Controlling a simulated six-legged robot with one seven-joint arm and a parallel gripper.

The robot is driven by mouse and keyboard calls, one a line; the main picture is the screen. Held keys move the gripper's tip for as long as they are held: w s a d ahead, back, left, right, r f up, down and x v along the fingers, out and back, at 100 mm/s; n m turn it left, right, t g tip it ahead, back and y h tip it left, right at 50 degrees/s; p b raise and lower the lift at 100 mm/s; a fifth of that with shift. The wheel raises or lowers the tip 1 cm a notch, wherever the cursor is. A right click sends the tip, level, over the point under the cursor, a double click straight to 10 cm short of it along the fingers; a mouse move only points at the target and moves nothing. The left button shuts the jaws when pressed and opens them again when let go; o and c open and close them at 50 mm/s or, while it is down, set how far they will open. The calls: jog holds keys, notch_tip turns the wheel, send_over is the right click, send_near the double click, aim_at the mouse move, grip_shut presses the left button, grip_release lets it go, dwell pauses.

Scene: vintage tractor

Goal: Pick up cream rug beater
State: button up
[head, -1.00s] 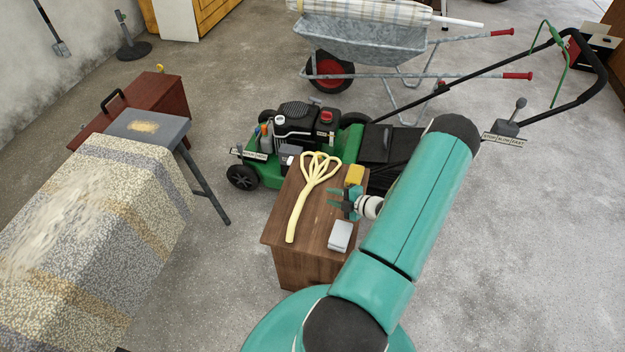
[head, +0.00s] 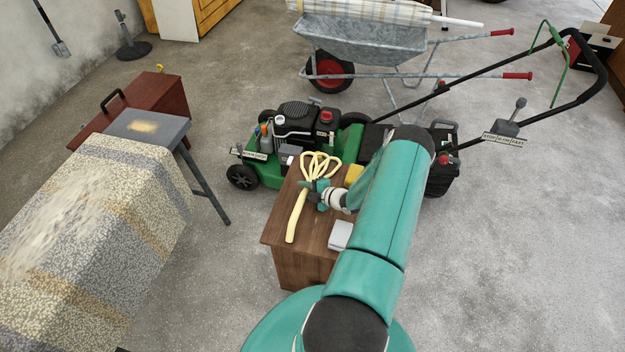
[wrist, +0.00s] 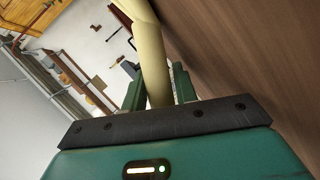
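The cream rug beater (head: 297,216) lies on a small wooden cabinet (head: 285,260). Its looped head points away, toward the mower, and its handle points toward the near left. My gripper (head: 311,191) is at the beater's neck, just below the loops. In the wrist view the cream shaft (wrist: 156,72) passes between the two green fingers (wrist: 158,88) of my gripper. The fingers stand apart on either side of the shaft. I cannot tell whether they press on it.
A yellow block (head: 353,174) and a grey box (head: 340,235) share the cabinet top, close to my arm. A green lawn mower (head: 265,165) stands just behind. A speckled rug (head: 110,220) hangs at the left. Floor is clear at the right.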

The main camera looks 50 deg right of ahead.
aim_at(302, 192)
jog(key=shift+w+f, duration=0.1)
jog(key=shift+w, duration=0.1)
grip_shut()
jog(key=shift+r, duration=0.65)
notch_tip(302, 192, up, 2)
jog(key=shift+r, duration=0.1)
jog(key=s+a+r, duration=0.2)
jog(key=r, duration=0.1)
jog(key=a+r, duration=0.2)
jog(key=shift+s+r, duration=0.25)
jog(key=shift+s, duration=0.15)
jog(key=s+a+r, duration=0.1)
jog(key=a, duration=0.1)
jog(key=s+a+r, duration=0.1)
jog(key=s+a, duration=0.1)
jog(key=s+a+r, duration=0.1)
jog(key=a, duration=0.1)
jog(key=shift+s+r, duration=0.15)
jog(key=shift+s, duration=0.05)
jog(key=shift+s+a+r, duration=0.35)
jog(key=shift+s+a, duration=0.1)
jog(key=shift+a, duration=0.25)
